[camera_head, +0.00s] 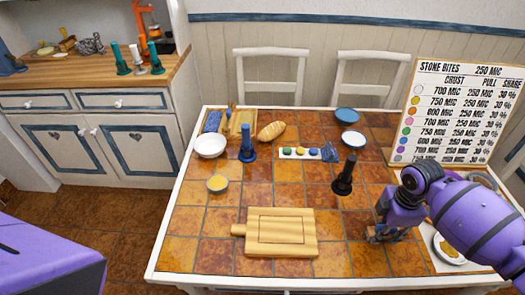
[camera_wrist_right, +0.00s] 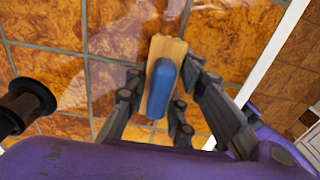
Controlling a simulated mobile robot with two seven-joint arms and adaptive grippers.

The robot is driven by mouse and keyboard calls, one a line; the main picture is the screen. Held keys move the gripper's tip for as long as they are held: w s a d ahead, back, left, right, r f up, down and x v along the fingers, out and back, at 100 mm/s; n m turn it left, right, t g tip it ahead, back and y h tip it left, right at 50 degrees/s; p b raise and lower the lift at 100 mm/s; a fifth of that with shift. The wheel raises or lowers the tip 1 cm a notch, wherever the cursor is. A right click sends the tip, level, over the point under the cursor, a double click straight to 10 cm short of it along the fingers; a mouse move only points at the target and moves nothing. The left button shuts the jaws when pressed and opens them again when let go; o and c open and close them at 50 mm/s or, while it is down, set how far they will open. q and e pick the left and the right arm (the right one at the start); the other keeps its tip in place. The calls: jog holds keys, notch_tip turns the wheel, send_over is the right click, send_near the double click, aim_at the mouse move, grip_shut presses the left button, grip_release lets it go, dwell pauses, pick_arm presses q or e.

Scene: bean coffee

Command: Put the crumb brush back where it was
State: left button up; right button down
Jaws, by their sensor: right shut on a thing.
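My right gripper (camera_head: 382,236) is low over the right part of the tiled table (camera_head: 345,262). In the right wrist view it (camera_wrist_right: 155,103) is shut on the crumb brush (camera_wrist_right: 162,80), a light wooden block with a blue grip on top. The fingers stand on both sides of the brush. In the head view the brush is mostly hidden by the gripper. I cannot tell whether the brush touches the table. My left gripper is out of view.
A black grinder-like stand (camera_head: 344,176) is left of the gripper. A wooden board (camera_head: 281,250) lies at front centre. A plate (camera_head: 449,250) is at the right, below the sign board (camera_head: 458,112). A blue stand (camera_head: 247,143) and white bowl (camera_head: 210,145) are farther left.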

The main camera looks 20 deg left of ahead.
jog(key=shift+f, duration=0.1)
jog(key=c, duration=1.5)
grip_release()
notch_tip(320, 180, up, 12)
jog(key=shift+r+p, duration=0.15)
jog(key=shift+p, duration=0.25)
